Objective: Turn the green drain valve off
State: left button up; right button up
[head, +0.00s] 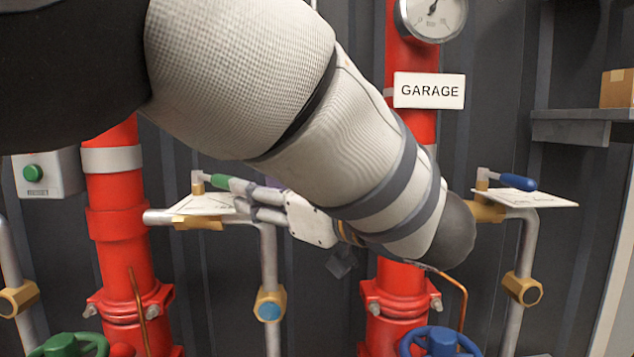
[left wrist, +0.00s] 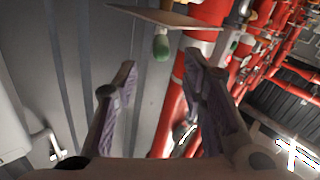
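The green drain valve handle (head: 221,182) is a short lever pointing right from its pivot, above a white tag plate (head: 207,204) and a grey pipe. My left gripper (head: 244,199) is just right of the handle, its fingers pointing toward it. In the left wrist view the green handle (left wrist: 161,47) shows beyond and between the spread fingers of the left gripper (left wrist: 160,75), with the tag plate (left wrist: 165,17) next to it. The gripper holds nothing; whether a finger touches the handle cannot be told. My right gripper is out of view.
A blue-handled valve (head: 518,182) with its own tag is at the right. Red vertical pipes (head: 113,190) stand at left and centre. A green handwheel (head: 66,346) and a blue handwheel (head: 440,341) are below. A shelf with a box (head: 617,88) is far right.

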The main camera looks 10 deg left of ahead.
aim_at(222, 182)
pick_arm(q)
jog(key=x, duration=1)
jog(key=shift+w+a+f, duration=0.15)
jog(key=shift+a, duration=0.15)
grip_shut()
